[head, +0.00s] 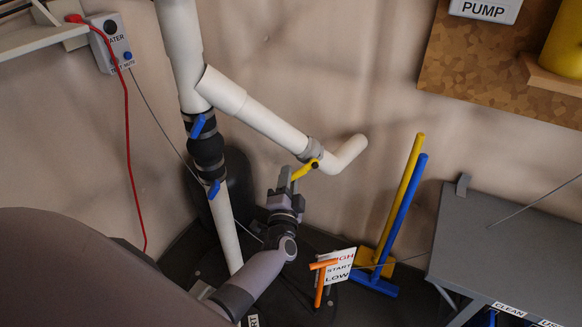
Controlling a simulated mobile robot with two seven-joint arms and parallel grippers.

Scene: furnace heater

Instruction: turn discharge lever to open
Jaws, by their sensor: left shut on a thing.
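A yellow lever (305,169) sits on a grey valve collar (312,150) on the white branch pipe (262,117), near its bent open end. My left gripper (290,180) reaches up from below and is shut on the lower left end of the yellow lever. The fingers partly hide that end. The lever slants up and right to the collar. Two blue levers (198,126) (214,189) sit on the black fitting (207,153) of the vertical pipe at the left. My right gripper is not in view.
An orange lever (323,265) with a HIGH/START/LOW sign (340,266) stands right of my left arm. Yellow and blue handled tools (403,205) lean on the wall. A grey table (510,245) is at right. A red cable (127,140) hangs at left.

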